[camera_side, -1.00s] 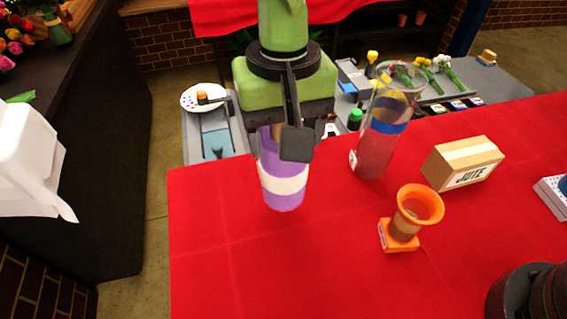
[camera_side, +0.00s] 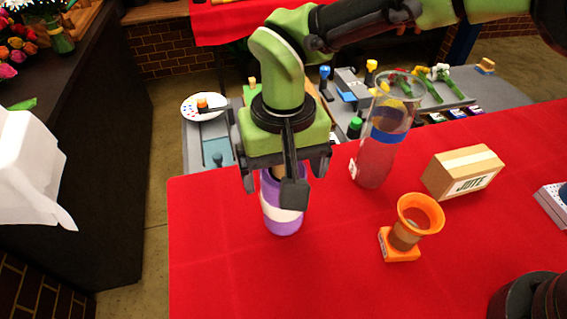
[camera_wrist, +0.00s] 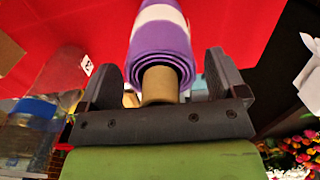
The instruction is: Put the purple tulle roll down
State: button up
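The purple tulle roll (camera_side: 284,226), with a white band, stands upright on the red-covered table (camera_side: 225,270) in the side view. Its base appears to rest on the cloth. In the wrist view the roll (camera_wrist: 162,50) shows its purple spiral end and brown cardboard core. My gripper (camera_side: 283,182) is over the top of the roll, with its fingers on either side. The fingers are spread, with a narrow gap on each side of the roll in the wrist view. The gripper hides the roll's top in the side view.
Right of the roll stand a clear glass vase (camera_side: 375,165) with a blue band, an orange flared holder (camera_side: 403,240) and a JUTE box (camera_side: 463,172). A grey bench (camera_side: 190,135) with tools lies behind. The cloth at front left is clear.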

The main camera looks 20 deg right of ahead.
notch_tip(320, 180, up, 12)
jog(key=shift+r, duration=0.2)
dwell(0.4)
jog(key=shift+d, duration=0.1)
jog(key=s+d+r+m+t+y, duration=0.1)
jog(key=d+r, duration=0.5)
jog(key=d, duration=0.2)
jog(key=s+d+r+m+t+y, duration=0.1)
jog(key=s+d+r+t, duration=0.1)
jog(key=d+r, duration=0.45)
jog(key=s+d+f+m+t, duration=0.2)
jog(key=s+d+f+t, duration=0.2)
jog(key=s+d, duration=0.8)
jog(key=shift+s+f, duration=0.2)
jog(key=shift+s, duration=0.15)
